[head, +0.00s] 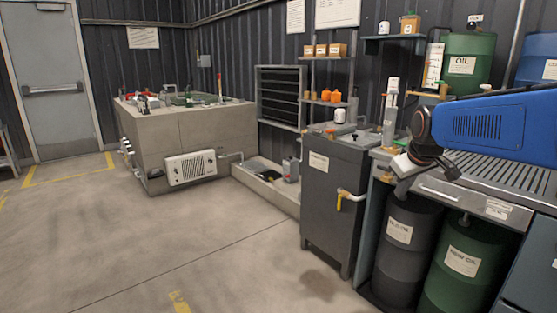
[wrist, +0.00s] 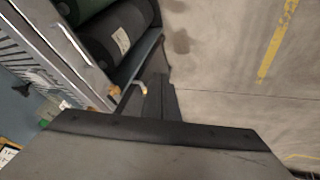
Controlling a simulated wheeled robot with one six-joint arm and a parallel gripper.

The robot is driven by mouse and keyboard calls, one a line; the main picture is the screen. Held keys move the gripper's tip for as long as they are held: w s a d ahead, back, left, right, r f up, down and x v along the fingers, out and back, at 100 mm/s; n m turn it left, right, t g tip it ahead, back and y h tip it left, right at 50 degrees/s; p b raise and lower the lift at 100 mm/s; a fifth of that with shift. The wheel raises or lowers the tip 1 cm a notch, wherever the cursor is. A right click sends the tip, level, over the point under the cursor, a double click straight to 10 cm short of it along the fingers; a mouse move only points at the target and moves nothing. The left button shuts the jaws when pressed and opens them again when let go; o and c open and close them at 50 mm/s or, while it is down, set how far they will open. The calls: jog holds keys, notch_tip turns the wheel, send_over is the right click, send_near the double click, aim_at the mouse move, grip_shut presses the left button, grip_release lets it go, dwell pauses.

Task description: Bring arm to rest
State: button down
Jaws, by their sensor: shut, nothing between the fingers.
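My arm (head: 480,128) has a blue link that comes in from the right edge of the head view, above the slatted bench. Its dark wrist bends down at the left end of that link. My gripper (head: 403,168) hangs there, pale grey and small, in front of the bench's left end and just right of the dark cabinet. It is shut and empty. In the wrist view a large grey shape with a black edge fills the bottom; I cannot tell for sure what it is.
The slatted bench (head: 492,204) has a black drum (head: 408,245) and a green drum (head: 462,262) beneath it. The dark cabinet (head: 335,200) carries a yellow-handled valve (head: 341,201). A concrete block (head: 195,125) stands farther back. The floor (head: 150,235) at left is clear.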

jog(key=s+a+f+m, duration=0.1)
jog(key=s+f, duration=0.3)
jog(key=s, duration=0.6)
jog(key=s+a+f+m+g, duration=0.1)
jog(key=s+a+f, duration=0.2)
jog(key=s, duration=0.8)
jog(key=s+a+f+m, duration=0.1)
jog(key=s+a+f, duration=0.1)
jog(key=s+f, duration=0.4)
jog(key=s, duration=0.4)
jog(key=shift+s+a+f+m+y, duration=0.15)
jog(key=shift+s+m+y, duration=0.15)
jog(key=shift+m+y, duration=0.1)
